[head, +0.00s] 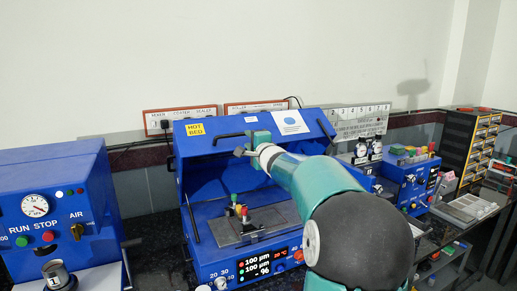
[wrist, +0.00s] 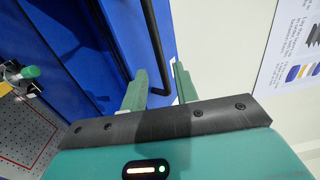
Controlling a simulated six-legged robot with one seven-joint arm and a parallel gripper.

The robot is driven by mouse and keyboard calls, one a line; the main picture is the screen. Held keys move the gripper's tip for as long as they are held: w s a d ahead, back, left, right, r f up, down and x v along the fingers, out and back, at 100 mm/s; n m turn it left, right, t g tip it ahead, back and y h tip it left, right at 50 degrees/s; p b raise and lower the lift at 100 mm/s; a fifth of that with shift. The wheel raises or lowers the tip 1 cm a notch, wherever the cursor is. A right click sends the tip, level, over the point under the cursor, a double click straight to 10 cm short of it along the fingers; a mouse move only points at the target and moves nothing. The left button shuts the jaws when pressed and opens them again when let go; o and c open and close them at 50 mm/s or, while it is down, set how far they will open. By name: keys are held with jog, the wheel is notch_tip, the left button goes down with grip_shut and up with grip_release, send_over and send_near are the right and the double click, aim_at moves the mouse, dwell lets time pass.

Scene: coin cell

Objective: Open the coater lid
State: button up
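The coater (head: 205,262) is the blue machine in the middle of the head view. Its lid (head: 222,122) is raised, and the bed (head: 263,222) shows below it. A black bar handle (head: 228,134) runs along the lid's front. My gripper (head: 243,151) is at the handle's right end, partly hidden by my arm. In the wrist view, my gripper (wrist: 160,85) has its two fingers apart. The handle (wrist: 155,45) and its bent end lie between them, with a visible gap. I cannot tell whether either finger touches it.
A blue machine with a dial (head: 35,206) stands at the left. Another blue unit (head: 405,180) and a dark drawer rack (head: 470,145) stand at the right. Small knobbed parts (head: 240,208) stand on the bed. A white label sheet (head: 290,122) is on the lid.

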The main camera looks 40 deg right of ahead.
jog(key=v, duration=0.6)
jog(key=shift+s, duration=0.4)
jog(key=shift+a+f, duration=0.1)
jog(key=s+a+f+n+g, duration=0.2)
jog(key=a+n, duration=0.1)
jog(key=a, duration=0.3)
jog(key=s+a+f+n+g+h, duration=0.1)
jog(key=s+a+f+n+g, duration=0.1)
jog(key=a, duration=0.5)
jog(key=s+a+f+n+g, duration=0.2)
jog(key=a+n, duration=0.1)
jog(key=a, duration=0.3)
jog(key=s+a+f+n+g+y, duration=0.3)
jog(key=s+a+f+n, duration=0.3)
jog(key=s+a, duration=0.3)
jog(key=s+a+f+n+g+y, duration=0.3)
jog(key=s+a+f+n, duration=0.3)
jog(key=s+a, duration=0.4)
jog(key=shift+s+f+n, duration=0.4)
jog(key=shift+s+n, duration=0.1)
jog(key=shift+n, duration=0.1)
jog(key=shift+d, duration=0.2)
